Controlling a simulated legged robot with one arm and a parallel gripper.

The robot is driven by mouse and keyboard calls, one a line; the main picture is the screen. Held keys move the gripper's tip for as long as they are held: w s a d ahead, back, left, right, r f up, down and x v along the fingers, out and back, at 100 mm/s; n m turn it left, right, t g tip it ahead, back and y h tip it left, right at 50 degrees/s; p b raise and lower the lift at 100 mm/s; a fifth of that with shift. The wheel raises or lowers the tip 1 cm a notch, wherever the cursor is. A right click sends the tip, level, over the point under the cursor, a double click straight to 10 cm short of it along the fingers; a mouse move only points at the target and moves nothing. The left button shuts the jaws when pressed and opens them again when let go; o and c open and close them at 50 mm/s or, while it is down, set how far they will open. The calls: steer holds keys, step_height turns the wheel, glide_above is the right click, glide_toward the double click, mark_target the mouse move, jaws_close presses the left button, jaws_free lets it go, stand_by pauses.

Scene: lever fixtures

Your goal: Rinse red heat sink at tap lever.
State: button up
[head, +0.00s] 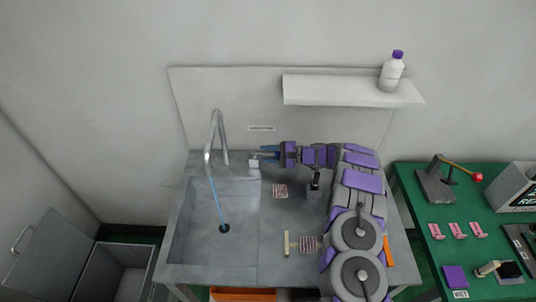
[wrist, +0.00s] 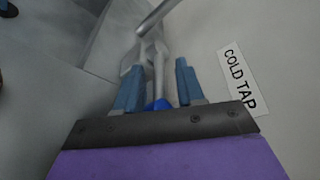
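The tap (head: 215,140) is a tall metal spout over the left basin, and a thin blue stream (head: 214,200) runs from it to the drain. My gripper (head: 265,154) is at the tap's base, beside the lever block (head: 253,162). In the wrist view the grey tap lever with a blue tip (wrist: 158,103) lies between my two blue fingers (wrist: 159,88), which stand apart with a gap on the right. A small reddish finned heat sink (head: 280,191) lies on the counter below my gripper. A second reddish finned piece (head: 309,243) lies nearer the front; which is the task's heat sink is unclear.
A pale-handled tool (head: 287,243) and a small dark upright item (head: 314,184) are on the counter. A shelf (head: 345,92) with a white bottle (head: 391,72) is above. A green bench (head: 425,205) with a red-knobbed lever (head: 475,177) stands right. A "COLD TAP" label (wrist: 238,78) is on the wall.

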steer(key=p+v, duration=0.2)
steer(key=v, duration=1.5)
steer(key=shift+d, duration=0.3)
steer(key=shift+s+f, duration=0.1)
steer(key=shift+f, duration=0.05)
steer(key=shift+c, duration=0.2)
